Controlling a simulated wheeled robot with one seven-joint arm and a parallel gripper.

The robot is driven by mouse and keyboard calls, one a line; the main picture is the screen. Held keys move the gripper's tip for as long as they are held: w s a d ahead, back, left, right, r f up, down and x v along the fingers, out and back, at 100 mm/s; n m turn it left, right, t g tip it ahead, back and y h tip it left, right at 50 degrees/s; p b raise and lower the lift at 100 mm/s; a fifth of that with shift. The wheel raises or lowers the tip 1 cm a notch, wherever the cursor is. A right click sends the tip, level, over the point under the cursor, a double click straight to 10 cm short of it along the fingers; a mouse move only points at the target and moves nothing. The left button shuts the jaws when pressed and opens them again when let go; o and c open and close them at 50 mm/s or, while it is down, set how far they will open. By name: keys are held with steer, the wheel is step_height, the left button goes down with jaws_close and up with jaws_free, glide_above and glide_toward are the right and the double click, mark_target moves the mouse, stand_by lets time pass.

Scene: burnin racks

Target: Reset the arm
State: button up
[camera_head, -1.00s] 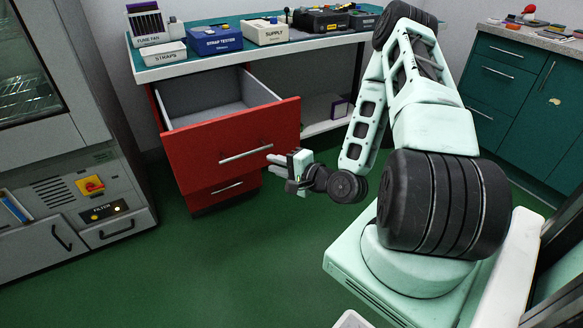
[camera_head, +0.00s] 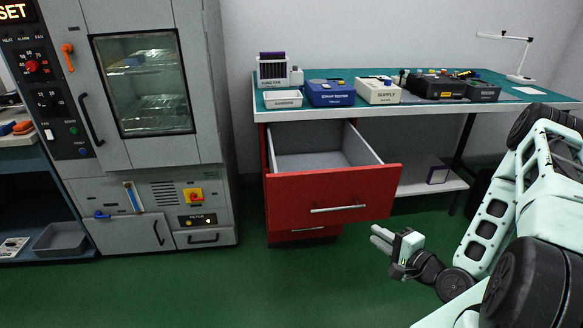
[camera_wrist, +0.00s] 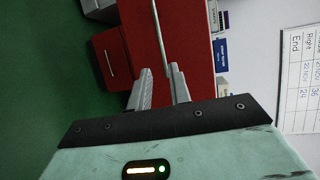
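My arm reaches in from the right of the head view. My gripper (camera_head: 376,238) hangs at its end, pointing left, in front of and to the right of the red drawer. Its two grey fingers are apart with nothing between them. In the wrist view the gripper (camera_wrist: 160,75) also shows a gap between the fingers, with the red drawer front (camera_wrist: 180,40) beyond. In the head view the red drawer (camera_head: 325,195) under the bench is pulled out, and its grey inside looks empty. No contact with the drawer handle (camera_head: 338,209) shows.
The workbench (camera_head: 400,111) holds a white strap box (camera_head: 283,99), a blue tester (camera_head: 330,93), a supply box (camera_head: 378,91) and black instruments (camera_head: 437,86). A tall grey oven cabinet (camera_head: 185,155) with a glass door stands left. Green floor (camera_head: 230,285) is clear in front.

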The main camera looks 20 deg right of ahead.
steer(key=w+a+r+n+g+y+p, duration=0.1)
steer(key=w+a+r+n+g+p, duration=0.15)
steer(key=a+r+n+g, duration=0.45)
steer(key=w+a+r+n+g+p, duration=0.1)
steer(key=a+r+n+g+p, duration=0.25)
steer(key=a+n, duration=0.6)
steer(key=s+a+r+n+g+h+p, duration=0.1)
steer(key=s+a+r+n, duration=0.3)
steer(key=s+r, duration=0.5)
steer(key=s+a+r+n+g+h+p, duration=0.1)
steer(key=s+a+r+n+g, duration=0.3)
steer(key=s+a+r, duration=0.4)
steer(key=shift+s+r+n+p, duration=0.4)
steer(key=shift+s+r, duration=0.15)
steer(key=shift+s, duration=0.65)
steer(key=shift+d, duration=0.1)
